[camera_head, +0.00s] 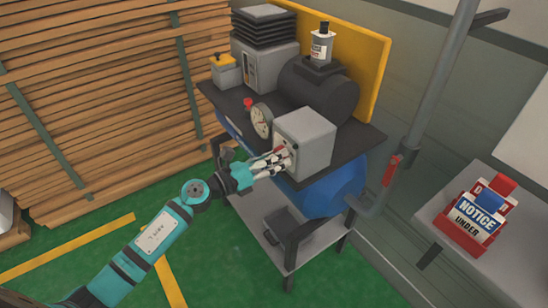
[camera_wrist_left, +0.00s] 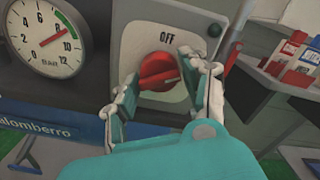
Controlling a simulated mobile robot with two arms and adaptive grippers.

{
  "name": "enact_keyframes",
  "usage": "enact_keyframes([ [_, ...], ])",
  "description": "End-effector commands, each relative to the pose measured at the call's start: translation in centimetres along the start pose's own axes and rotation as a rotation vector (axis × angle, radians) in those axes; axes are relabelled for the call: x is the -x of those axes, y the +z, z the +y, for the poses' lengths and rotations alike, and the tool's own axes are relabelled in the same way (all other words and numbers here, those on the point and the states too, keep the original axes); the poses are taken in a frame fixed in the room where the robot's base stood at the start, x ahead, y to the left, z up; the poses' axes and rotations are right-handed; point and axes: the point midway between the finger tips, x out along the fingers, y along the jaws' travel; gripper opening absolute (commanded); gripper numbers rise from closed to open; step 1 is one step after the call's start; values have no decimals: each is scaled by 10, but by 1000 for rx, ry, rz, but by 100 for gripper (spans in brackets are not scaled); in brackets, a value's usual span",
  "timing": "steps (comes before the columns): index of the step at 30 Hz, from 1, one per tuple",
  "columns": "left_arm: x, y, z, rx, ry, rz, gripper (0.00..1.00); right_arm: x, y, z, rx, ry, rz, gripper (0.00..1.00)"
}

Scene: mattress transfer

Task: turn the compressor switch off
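The compressor switch is a red rotary knob (camera_wrist_left: 158,72) on a pale plate, with the word OFF above it. The knob's handle lies roughly sideways, slightly tilted, with its marked end toward the right. The switch sits on the front of a grey box (camera_head: 312,145) on the compressor. My left gripper (camera_wrist_left: 160,85) has its fingers apart, one on each side of the knob and close to its edges. Whether they touch it I cannot tell. In the head view the left gripper (camera_head: 282,160) is at the box front and largely hides the knob. My right gripper is not in view.
A round pressure gauge (camera_wrist_left: 45,38) is left of the switch; it also shows in the head view (camera_head: 261,121). The blue tank (camera_head: 335,190) is below. Stacked planks (camera_head: 90,90) stand at left. A red notice holder (camera_head: 478,217) is on a bench at right.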

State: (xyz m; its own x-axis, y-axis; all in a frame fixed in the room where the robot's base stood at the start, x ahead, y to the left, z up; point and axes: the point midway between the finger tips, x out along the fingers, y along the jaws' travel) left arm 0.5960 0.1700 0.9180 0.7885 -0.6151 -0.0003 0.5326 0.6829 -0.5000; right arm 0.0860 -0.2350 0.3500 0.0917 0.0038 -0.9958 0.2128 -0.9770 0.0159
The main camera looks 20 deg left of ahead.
Motion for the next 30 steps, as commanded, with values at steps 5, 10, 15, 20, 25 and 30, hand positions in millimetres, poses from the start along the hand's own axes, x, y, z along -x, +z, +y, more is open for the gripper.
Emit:
enact_keyframes([
  [5, 0, 0, 0, 0, 0, 0, 20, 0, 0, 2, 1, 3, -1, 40],
  [10, 0, 0, 0, 1, 0, 0, 8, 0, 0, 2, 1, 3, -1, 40],
  [15, 0, 1, 0, 23, 0, 0, 8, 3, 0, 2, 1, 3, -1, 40],
  [20, 0, 2, -1, 84, 1, 0, 8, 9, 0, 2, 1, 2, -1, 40],
  [25, 0, 3, -1, 203, 2, 0, 8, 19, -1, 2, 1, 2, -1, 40],
  [30, 0, 3, -2, 357, 2, 1, 8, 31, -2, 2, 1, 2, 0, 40],
])
